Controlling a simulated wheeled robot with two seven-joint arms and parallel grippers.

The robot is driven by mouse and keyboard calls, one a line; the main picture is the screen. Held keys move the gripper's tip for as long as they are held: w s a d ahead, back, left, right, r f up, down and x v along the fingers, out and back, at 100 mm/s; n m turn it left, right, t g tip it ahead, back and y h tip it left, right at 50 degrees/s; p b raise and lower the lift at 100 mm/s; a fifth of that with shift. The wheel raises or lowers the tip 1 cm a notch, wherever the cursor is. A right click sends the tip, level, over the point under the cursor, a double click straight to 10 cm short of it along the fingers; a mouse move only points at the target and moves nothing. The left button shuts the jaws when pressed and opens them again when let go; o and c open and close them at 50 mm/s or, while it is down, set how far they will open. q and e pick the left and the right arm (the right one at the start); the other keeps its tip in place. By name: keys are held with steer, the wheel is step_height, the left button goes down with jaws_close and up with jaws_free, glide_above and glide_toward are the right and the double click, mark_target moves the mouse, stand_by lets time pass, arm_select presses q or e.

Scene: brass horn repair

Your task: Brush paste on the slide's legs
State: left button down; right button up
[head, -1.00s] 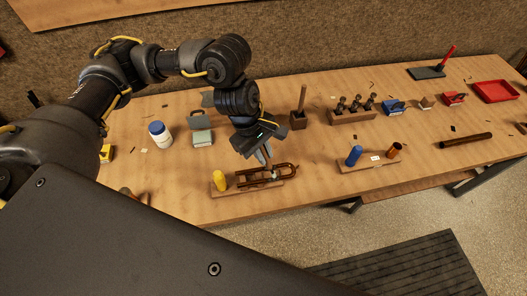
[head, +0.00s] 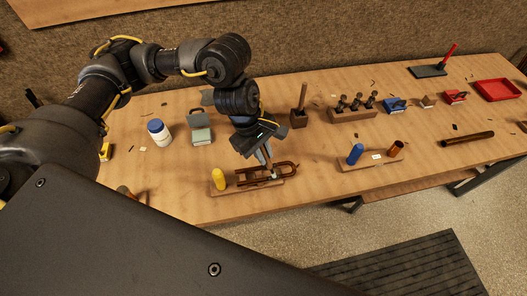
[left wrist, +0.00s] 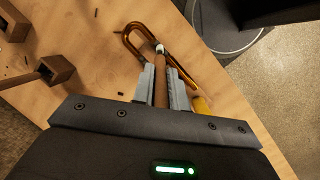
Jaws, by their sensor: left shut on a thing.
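The slide (head: 284,165), a U-shaped brass tube, lies on a wooden stand (head: 236,188) with a yellow upright peg (head: 218,178) at its left end. Its bend also shows in the left wrist view (left wrist: 132,29). My left gripper (head: 264,157) is shut on a brush with a brown handle (left wrist: 160,88), held pointing down over the slide. The brush's pale tip (left wrist: 159,48) is at the slide's tubes near the bend; I cannot tell whether it touches. My left gripper's fingers flank the handle in the wrist view (left wrist: 161,88). My right gripper is not in view.
A white jar with a blue lid (head: 159,131) and a grey-green box (head: 201,135) stand left. A wooden block with an upright stick (head: 299,117) and a tool rack (head: 353,114) stand behind. A second stand with a blue peg (head: 355,154) is at right. The table's front edge is close.

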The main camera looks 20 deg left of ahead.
arm_select(q)
steer(key=shift+f+b, duration=0.1)
steer(key=shift+b, duration=0.3)
stand_by(1.5)
steer(key=shift+r+p, duration=0.6)
steer(key=shift+r, duration=0.35)
steer(key=shift+r+p, duration=1.4)
steer(key=shift+r, duration=1.25)
